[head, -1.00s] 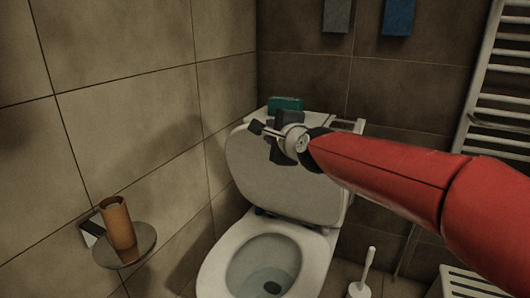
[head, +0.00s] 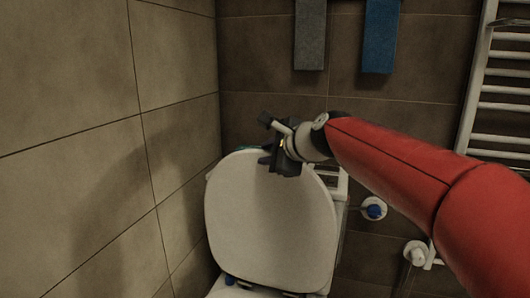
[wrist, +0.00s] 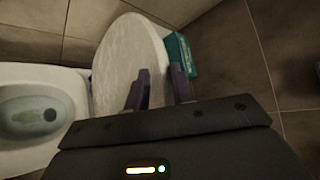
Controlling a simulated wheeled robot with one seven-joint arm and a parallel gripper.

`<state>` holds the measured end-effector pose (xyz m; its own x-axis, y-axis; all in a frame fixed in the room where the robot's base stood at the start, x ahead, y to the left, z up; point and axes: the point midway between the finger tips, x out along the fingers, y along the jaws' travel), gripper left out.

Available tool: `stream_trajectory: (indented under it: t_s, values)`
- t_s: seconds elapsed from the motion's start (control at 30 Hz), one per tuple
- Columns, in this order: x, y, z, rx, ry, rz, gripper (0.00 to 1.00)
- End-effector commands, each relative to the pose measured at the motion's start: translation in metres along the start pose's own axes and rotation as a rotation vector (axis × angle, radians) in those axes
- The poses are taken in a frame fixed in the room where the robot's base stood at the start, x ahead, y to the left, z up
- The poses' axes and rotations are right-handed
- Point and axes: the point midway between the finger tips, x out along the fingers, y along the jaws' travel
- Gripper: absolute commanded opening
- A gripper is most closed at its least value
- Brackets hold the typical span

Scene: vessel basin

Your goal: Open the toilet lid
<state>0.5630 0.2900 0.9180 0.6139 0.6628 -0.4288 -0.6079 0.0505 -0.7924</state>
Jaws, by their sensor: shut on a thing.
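The toilet lid (head: 272,222) stands raised, close to upright, in the head view; it also shows in the wrist view (wrist: 125,60). My gripper (head: 275,160) is at the lid's top edge. In the wrist view my gripper (wrist: 160,88) has one finger on the lid's inner face and the other behind its edge, shut on the lid. The toilet bowl (wrist: 35,110) lies open at the left in the wrist view. In the head view only a sliver of the toilet seat (head: 225,290) shows at the bottom.
A teal box (wrist: 180,55) sits behind the lid. Tiled wall (head: 80,120) is close on the left. A grey towel (head: 310,35) and a blue towel (head: 379,35) hang above. A white towel radiator (head: 500,120) stands at the right.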

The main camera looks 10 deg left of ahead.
Motion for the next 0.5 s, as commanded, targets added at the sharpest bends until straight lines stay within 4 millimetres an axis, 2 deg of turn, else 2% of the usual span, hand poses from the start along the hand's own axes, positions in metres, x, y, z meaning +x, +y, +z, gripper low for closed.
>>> stream_trajectory:
  t_s: [0.03,0.2,0.23,0.3,0.33,0.5]
  values:
    - [0.0031,0.0066,-0.0061,0.005,0.005,0.016,0.00]
    - [0.0033,0.0067,-0.0065,0.005,0.005,0.017,0.00]
    - [0.0033,0.0067,-0.0065,0.005,0.005,0.016,0.28]
    - [0.0032,0.0064,-0.0062,0.005,0.005,0.015,0.37]
    - [0.0031,0.0061,-0.0060,0.005,0.005,0.015,0.40]
    - [0.0022,0.0043,-0.0039,0.003,0.003,0.010,0.40]
